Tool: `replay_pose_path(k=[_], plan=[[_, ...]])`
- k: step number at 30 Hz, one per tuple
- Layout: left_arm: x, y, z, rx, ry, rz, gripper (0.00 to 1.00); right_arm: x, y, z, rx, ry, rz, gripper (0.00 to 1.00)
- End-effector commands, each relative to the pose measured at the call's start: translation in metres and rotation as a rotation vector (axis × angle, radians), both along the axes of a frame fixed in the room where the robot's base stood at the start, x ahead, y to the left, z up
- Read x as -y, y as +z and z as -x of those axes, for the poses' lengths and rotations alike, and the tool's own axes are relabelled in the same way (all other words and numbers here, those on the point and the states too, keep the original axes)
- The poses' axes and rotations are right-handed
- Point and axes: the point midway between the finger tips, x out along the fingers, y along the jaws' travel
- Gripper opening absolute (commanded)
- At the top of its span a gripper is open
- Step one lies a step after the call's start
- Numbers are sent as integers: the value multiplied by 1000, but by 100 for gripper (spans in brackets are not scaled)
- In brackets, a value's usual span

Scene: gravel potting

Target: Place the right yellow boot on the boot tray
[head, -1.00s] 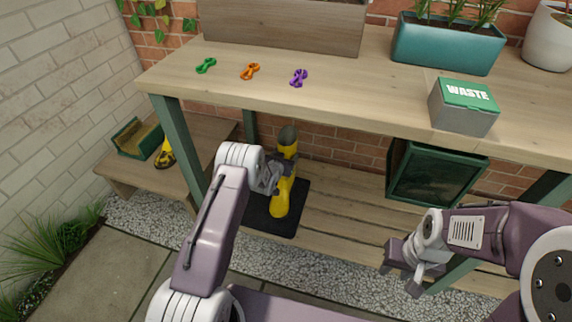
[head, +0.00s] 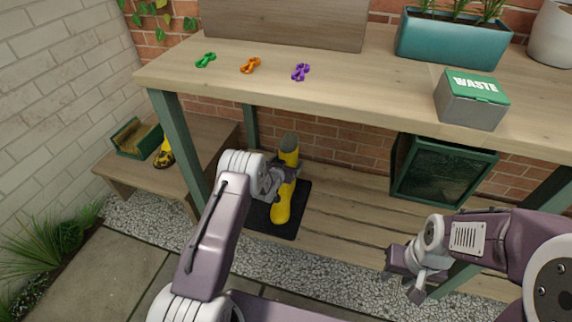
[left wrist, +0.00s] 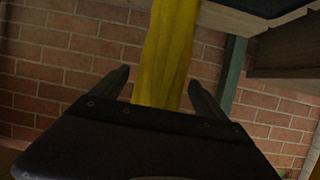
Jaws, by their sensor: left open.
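A yellow boot (head: 282,206) with a dark grey top stands roughly upright on the black boot tray (head: 298,214), toe toward me. The tray lies on the slatted lower shelf. My left gripper (head: 284,179) is at the boot's shaft, partly hidden by my own arm. In the left wrist view, the yellow shaft (left wrist: 165,55) passes between the spread fingers (left wrist: 158,92), with a gap on each side. My right gripper (head: 402,284) is open and empty, in front of the lower shelf on the right. Another yellow boot (head: 164,155), with dark patches, stands on the left bench.
A green box (head: 136,139) sits on the left bench (head: 150,178). Green, orange and purple clips and a waste box (head: 470,105) are on the tabletop (head: 370,90). A dark green crate (head: 440,171) stands on the lower shelf. A table leg (head: 181,145) is left of my left arm.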

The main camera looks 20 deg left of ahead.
Motion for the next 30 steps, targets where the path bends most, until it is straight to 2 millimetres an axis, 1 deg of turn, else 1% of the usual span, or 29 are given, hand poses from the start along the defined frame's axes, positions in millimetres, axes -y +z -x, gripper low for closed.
replay_pose_path(k=[2,5,7,8,9,14,18,20,21,24,27,30], plan=[[0,5,4,-3,0,0,85,0,7,0,0,0,0,36],[-1,14,18,-3,0,1,85,0,19,0,0,0,0,36],[-2,21,31,-4,1,0,85,0,28,0,0,0,0,36],[-2,9,32,1,1,1,85,0,6,0,2,0,0,36],[-3,9,35,2,1,0,85,0,-5,0,1,0,0,36],[-4,14,54,3,1,0,85,0,-39,0,-1,0,0,36],[-5,26,76,4,1,0,85,0,-65,0,0,0,0,36],[-6,30,86,4,1,0,85,0,-73,0,0,0,0,36],[-6,36,91,4,1,0,85,0,-75,0,0,0,0,36],[-7,42,102,2,1,0,85,0,-81,0,0,0,0,36],[-7,46,109,1,0,0,85,0,-83,0,0,0,0,36],[-7,48,111,1,0,0,85,0,-83,0,0,0,0,36]])
